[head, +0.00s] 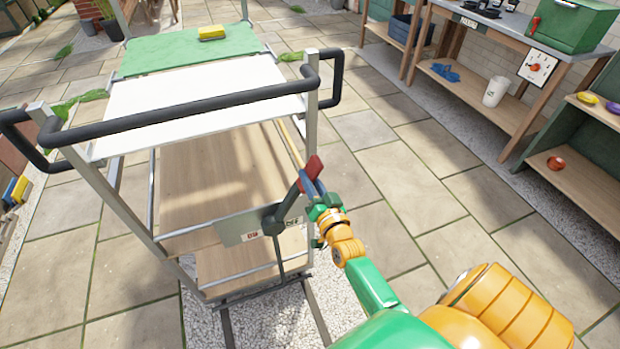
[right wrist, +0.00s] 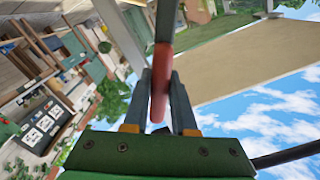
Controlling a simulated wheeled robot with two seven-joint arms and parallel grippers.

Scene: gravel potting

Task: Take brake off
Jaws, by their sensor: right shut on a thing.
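A trolley (head: 205,97) with a black push handle, a white top and wooden shelves stands in front of me. A brake lever with a red grip (head: 312,172) rises from a plate (head: 250,227) at its near right side. The lever is tilted up to the right. My right gripper (head: 314,192) is shut on the red grip. In the right wrist view the red grip (right wrist: 160,85) sits between the two fingers (right wrist: 160,95). The lettering on the plate is too small to read surely. My left gripper is not in view.
A green mat (head: 180,52) with a yellow item (head: 211,33) lies at the trolley's far end. Rails (head: 315,310) run on gravel beneath. A workbench (head: 500,40) and a green shelf unit (head: 580,150) stand at the right. The paving between is clear.

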